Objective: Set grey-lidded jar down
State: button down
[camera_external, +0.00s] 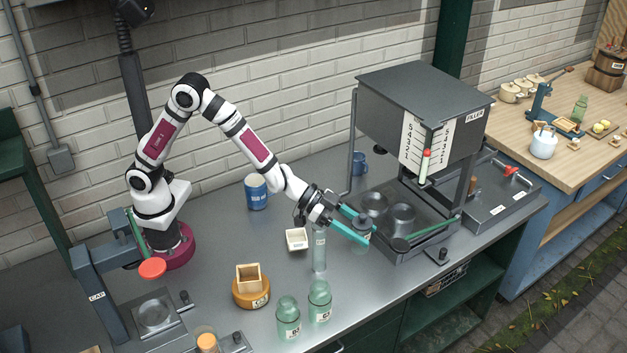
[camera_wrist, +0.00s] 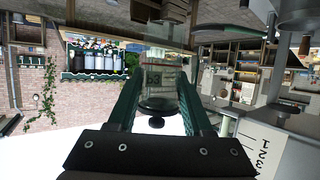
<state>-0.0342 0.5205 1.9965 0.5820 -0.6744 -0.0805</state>
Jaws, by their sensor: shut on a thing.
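My gripper (camera_external: 355,229) is shut on a clear glass jar (camera_external: 362,242) at the front left edge of the filler's base. In the wrist view, the jar (camera_wrist: 158,80) stands between the two green fingers, with its dark grey lid (camera_wrist: 157,106) toward the gripper. In the external view the fingers hide much of the jar. I cannot tell whether its bottom touches the surface beneath it.
The filler (camera_external: 425,95) has two round grey plates (camera_external: 402,215) on its base, just right of my gripper. A tall clear cylinder (camera_external: 319,250) stands close on the left. Two greenish jars (camera_external: 288,315) stand near the front edge. A blue mug (camera_external: 256,191) stands behind.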

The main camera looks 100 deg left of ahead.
jog(key=s+a+r+n+g+y, duration=0.1)
jog(key=s+a+n+g+y, duration=0.15)
jog(key=a+n+y, duration=0.75)
jog(key=s+a+r+n+g+y, duration=0.2)
jog(key=s+a+y, duration=0.15)
jog(key=a, duration=1.35)
jog(key=s+a+f+n+g+y, duration=0.1)
jog(key=s+a+f+n+g, duration=0.3)
jog(key=s, duration=0.5)
jog(key=s+a+f+n+g+y, duration=0.1)
jog(key=s+a+n+g+y, duration=0.1)
jog(key=s+a+n+g, duration=0.45)
jog(key=shift+s+a+f+m+t, duration=0.3)
jog(key=shift+s+a+f, duration=0.95)
jog(key=shift+f, duration=1.3)
jog(key=shift+s+a+f+m+t, duration=0.35)
jog(key=shift+s+a+f, duration=0.9)
jog(key=shift+f, duration=1.35)
jog(key=shift+s+a+f+m+t, duration=0.15)
jog(key=shift+s+a+f+m, duration=0.45)
jog(key=shift+a+f, duration=1.5)
jog(key=shift+s+d+f, duration=0.2)
jog(key=shift+d+f, duration=0.3)
jog(key=shift+f, duration=0.05)
